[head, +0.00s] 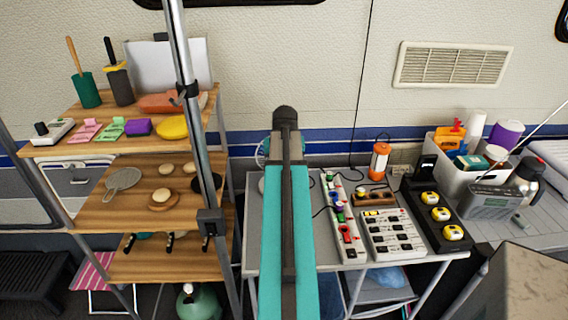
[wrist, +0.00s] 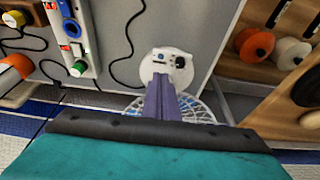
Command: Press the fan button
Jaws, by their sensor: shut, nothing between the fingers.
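A white fan stands on the grey table. In the wrist view, its round base (wrist: 152,68) carries small dark and blue controls (wrist: 160,57) and a dark knob-like part (wrist: 180,61). Its wire cage (wrist: 200,108) shows behind my fingers. My gripper (wrist: 160,78) is shut and empty, its fingertips overlapping the near edge of the base, just short of the controls in the picture. I cannot tell whether they touch.
Right of my arm, the table (head: 265,235) holds a power strip (head: 343,225), a switch panel (head: 392,235), an orange lantern (head: 379,161) and a black tray with yellow items (head: 436,222). A wooden shelf (head: 150,262) stands left. Loose cables (wrist: 120,50) lie near the fan.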

